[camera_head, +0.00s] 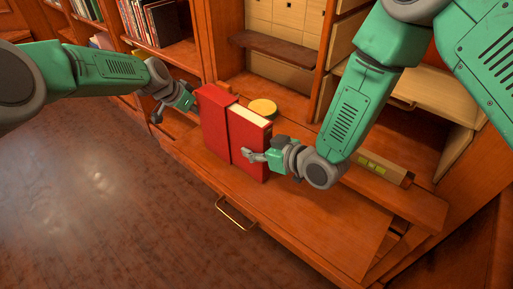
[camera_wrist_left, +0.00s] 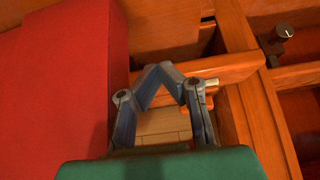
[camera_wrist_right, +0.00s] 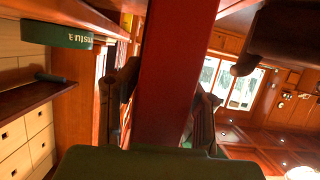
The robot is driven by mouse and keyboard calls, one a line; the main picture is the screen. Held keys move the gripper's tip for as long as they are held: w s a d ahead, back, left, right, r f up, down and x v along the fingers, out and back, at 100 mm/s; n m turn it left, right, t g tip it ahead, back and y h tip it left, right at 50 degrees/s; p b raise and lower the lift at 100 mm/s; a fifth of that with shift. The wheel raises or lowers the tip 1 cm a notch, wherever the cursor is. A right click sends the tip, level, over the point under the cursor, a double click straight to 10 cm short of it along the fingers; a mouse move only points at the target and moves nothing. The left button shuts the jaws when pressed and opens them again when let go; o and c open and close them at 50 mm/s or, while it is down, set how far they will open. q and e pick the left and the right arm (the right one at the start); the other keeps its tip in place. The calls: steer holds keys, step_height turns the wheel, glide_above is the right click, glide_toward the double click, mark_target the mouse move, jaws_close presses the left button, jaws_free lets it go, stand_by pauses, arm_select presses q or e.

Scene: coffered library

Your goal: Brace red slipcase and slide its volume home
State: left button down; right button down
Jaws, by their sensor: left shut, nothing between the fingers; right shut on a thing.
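The red slipcase (camera_head: 213,126) stands upright on the wooden desk top. The red volume (camera_head: 247,147), with its pale top edge, sticks part way out of the slipcase's right side. My right gripper (camera_head: 250,155) is shut on the volume's outer part; in the right wrist view the red volume (camera_wrist_right: 176,75) runs between the fingers. My left gripper (camera_head: 190,103) is at the slipcase's left end. In the left wrist view its fingers (camera_wrist_left: 165,72) are shut with nothing between them, beside the red slipcase (camera_wrist_left: 60,85); contact cannot be told.
A round green tin with a yellow lid (camera_head: 262,106) stands just behind the volume. A long bar with yellow-green squares (camera_head: 380,167) lies on the right. The desk's front right (camera_head: 340,225) is bare. Bookshelves (camera_head: 160,30) stand at the back left.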

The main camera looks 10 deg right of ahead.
mark_target(268, 144)
steer(key=shift+w+a+r, duration=0.1)
steer(key=shift+w+a, duration=0.75)
steer(key=shift+w, duration=0.3)
steer(key=shift+w+a, duration=0.85)
steer(key=shift+w, duration=0.3)
steer(key=c, duration=1)
jaws_free()
steer(key=shift+s, duration=0.1)
steer(key=v, duration=1.2)
steer(key=shift+d, duration=0.1)
